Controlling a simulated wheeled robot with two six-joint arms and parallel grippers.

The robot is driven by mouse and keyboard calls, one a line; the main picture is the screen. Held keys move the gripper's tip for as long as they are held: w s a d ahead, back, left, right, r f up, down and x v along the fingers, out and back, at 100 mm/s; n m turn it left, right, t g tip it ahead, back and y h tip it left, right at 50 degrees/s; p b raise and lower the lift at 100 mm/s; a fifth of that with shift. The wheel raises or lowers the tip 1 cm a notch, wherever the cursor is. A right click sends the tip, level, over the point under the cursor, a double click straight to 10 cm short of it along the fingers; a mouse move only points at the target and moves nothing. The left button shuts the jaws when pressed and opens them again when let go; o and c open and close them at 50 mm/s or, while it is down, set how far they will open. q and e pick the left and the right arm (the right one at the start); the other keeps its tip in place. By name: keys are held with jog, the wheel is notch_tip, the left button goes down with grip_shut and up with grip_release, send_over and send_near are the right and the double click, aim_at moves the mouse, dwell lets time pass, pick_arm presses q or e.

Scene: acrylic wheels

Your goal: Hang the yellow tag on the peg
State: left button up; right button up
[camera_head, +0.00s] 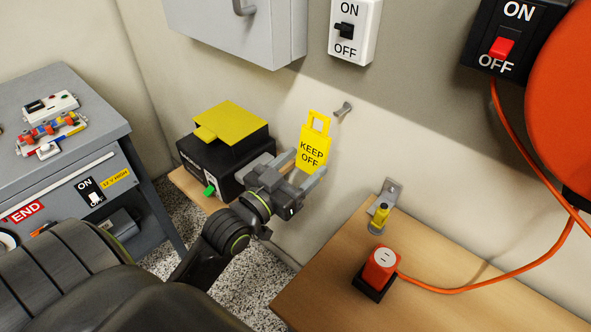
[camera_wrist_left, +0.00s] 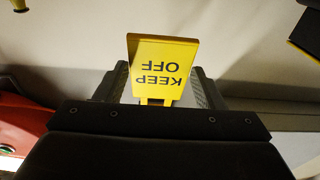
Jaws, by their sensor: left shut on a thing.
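The yellow tag (camera_head: 313,152) reads KEEP OFF and has a loop with an opening at its top. My left gripper (camera_head: 300,172) is shut on its lower part and holds it in the air in front of the wall, nearly upright. In the left wrist view the tag (camera_wrist_left: 163,65) shows upside down between the fingers. The peg (camera_head: 343,108) is a small grey stub on the wall, up and to the right of the tag's loop. The tag and peg appear apart in the head view. My right gripper is in neither view.
A black box with a yellow lid (camera_head: 228,120) stands left of the gripper. A white ON/OFF switch (camera_head: 354,28) and a grey cabinet (camera_head: 235,30) are above. A wooden table (camera_head: 440,272) bears an orange plug (camera_head: 381,265). A grey bench (camera_head: 60,95) stands left.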

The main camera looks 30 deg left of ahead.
aim_at(309, 163)
pick_arm(q)
jog(key=shift+w+d+f+b, duration=0.1)
jog(key=shift+w+b, duration=0.15)
jog(key=shift+w, duration=0.6)
jog(key=shift+w+d+f+b, duration=0.1)
jog(key=shift+w+d+b, duration=0.1)
jog(key=shift+w, duration=0.65)
jog(key=shift+w+d+f+b, duration=0.1)
jog(key=shift+w+b, duration=0.15)
jog(key=shift+w, duration=1.1)
jog(key=shift+w+d+f+b, duration=0.1)
jog(key=shift+w+f+b, duration=0.35)
jog(key=shift+w, duration=0.2)
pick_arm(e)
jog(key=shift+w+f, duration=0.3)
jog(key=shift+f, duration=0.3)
pick_arm(q)
jog(key=shift+f, duration=0.1)
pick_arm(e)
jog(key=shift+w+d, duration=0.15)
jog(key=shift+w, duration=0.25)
pick_arm(q)
jog(key=o, duration=1)
